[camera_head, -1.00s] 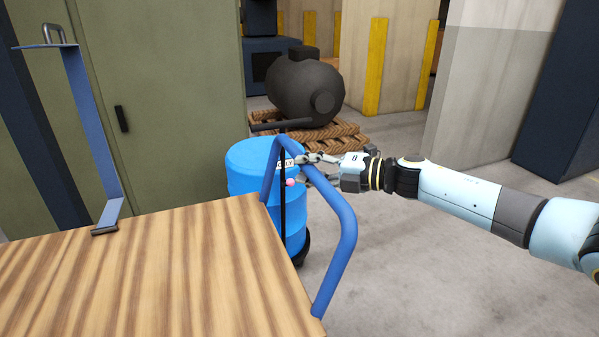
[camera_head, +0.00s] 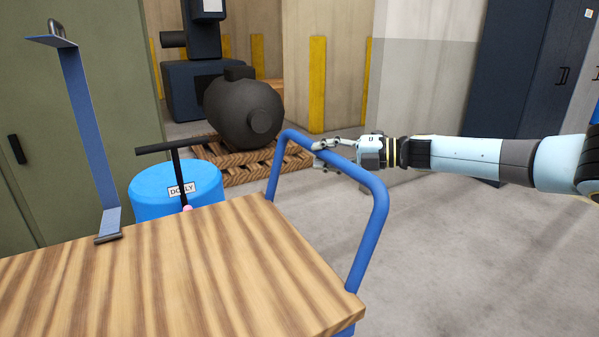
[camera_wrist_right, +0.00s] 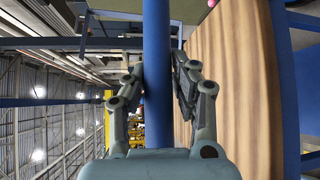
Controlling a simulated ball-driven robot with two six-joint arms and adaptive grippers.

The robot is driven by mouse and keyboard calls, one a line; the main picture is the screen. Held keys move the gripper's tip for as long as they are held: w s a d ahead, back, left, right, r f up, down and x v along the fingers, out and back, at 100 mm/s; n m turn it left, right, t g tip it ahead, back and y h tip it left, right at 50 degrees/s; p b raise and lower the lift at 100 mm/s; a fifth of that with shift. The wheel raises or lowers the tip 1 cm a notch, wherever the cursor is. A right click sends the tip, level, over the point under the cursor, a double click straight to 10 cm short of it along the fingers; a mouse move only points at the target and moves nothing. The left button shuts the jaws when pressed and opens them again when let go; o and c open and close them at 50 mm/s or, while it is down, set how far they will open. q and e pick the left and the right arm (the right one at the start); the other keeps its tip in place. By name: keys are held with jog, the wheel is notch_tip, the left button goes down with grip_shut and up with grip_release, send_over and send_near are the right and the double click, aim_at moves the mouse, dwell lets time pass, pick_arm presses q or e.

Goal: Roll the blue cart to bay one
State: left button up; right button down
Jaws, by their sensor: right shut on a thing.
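The blue cart has a striped wooden deck (camera_head: 170,270) filling the lower left of the head view. Its blue tubular handle (camera_head: 367,240) rises at the deck's right end. My right gripper (camera_head: 320,154) reaches in from the right and is shut on the handle's top bar. In the right wrist view, the fingers (camera_wrist_right: 158,85) lie on both sides of the blue bar (camera_wrist_right: 157,30), with the wooden deck (camera_wrist_right: 236,80) to the right. My left gripper is not in view. No marking for bay one can be made out.
A blue drum (camera_head: 150,197) with a dolly label and black T-handle (camera_head: 170,147) stands just behind the deck. A blue bracket (camera_head: 88,130) rises at the deck's left. A dark tank (camera_head: 240,112) rests on wooden pallets (camera_head: 240,168). Grey floor (camera_head: 450,260) is clear at right.

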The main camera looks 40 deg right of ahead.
jog(key=s+d+b, duration=0.2)
jog(key=d+b, duration=0.1)
jog(key=d, duration=0.6)
jog(key=shift+s+d+r+b, duration=0.15)
jog(key=shift+s+d+b, duration=0.1)
jog(key=shift+s+b, duration=0.15)
jog(key=c, duration=1)
grip_release()
jog(key=shift+c, duration=0.2)
jog(key=v, duration=1.2)
jog(key=shift+d, duration=0.1)
jog(key=shift+w, duration=0.1)
